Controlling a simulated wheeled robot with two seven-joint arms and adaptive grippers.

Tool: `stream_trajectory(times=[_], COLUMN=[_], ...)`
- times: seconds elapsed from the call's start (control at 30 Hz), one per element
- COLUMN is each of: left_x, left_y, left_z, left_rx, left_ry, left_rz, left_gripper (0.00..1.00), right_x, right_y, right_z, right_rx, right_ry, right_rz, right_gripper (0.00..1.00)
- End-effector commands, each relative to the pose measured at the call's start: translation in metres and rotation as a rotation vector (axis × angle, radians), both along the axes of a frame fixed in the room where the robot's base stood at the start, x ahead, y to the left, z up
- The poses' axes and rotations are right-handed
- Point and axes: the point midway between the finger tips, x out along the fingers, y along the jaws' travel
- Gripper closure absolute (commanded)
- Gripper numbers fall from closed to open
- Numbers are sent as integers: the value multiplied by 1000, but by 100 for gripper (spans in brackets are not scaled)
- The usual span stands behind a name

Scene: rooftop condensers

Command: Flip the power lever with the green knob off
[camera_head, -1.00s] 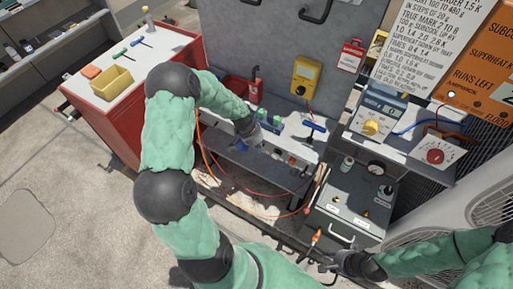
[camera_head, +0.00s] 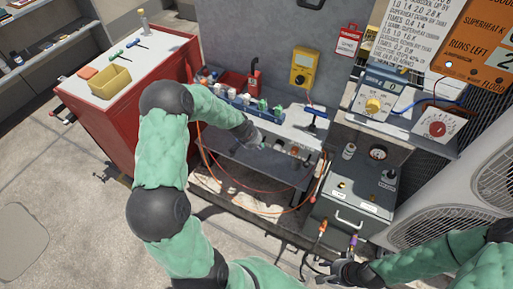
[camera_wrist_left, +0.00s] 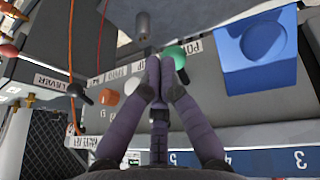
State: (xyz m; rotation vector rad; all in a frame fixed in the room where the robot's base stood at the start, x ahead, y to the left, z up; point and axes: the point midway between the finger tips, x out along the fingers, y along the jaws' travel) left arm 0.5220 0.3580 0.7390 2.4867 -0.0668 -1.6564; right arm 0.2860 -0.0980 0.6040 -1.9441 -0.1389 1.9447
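The green knob (camera_wrist_left: 175,54) shows in the left wrist view on a short dark stem, beside a partly hidden label beginning "PO". My left gripper (camera_wrist_left: 154,64) has its purple-grey fingertips together just left of the knob; whether they touch it is unclear. No object shows between them. In the head view my left gripper (camera_head: 264,143) is over the front edge of the bench, where the green knob cannot be made out. My right gripper (camera_head: 318,266) is low in the head view, near the grey box's front; its finger opening is unclear.
A blue block (camera_wrist_left: 250,50) is at right. The grey box (camera_head: 352,203) stands right of the bench. Orange cables (camera_head: 236,205) hang below.

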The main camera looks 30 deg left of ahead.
Motion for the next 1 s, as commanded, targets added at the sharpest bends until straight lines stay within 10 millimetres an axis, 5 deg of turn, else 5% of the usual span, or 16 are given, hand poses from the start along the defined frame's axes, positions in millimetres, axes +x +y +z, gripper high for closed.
stream_trajectory(times=[1.0], left_x=[0], left_y=[0], left_z=[17], left_rx=[0], left_ry=[0], left_rz=[0], left_gripper=[100], right_x=[0], right_y=[0], right_z=[12], right_rx=[0], right_ry=[0], right_rz=[0], right_gripper=[60])
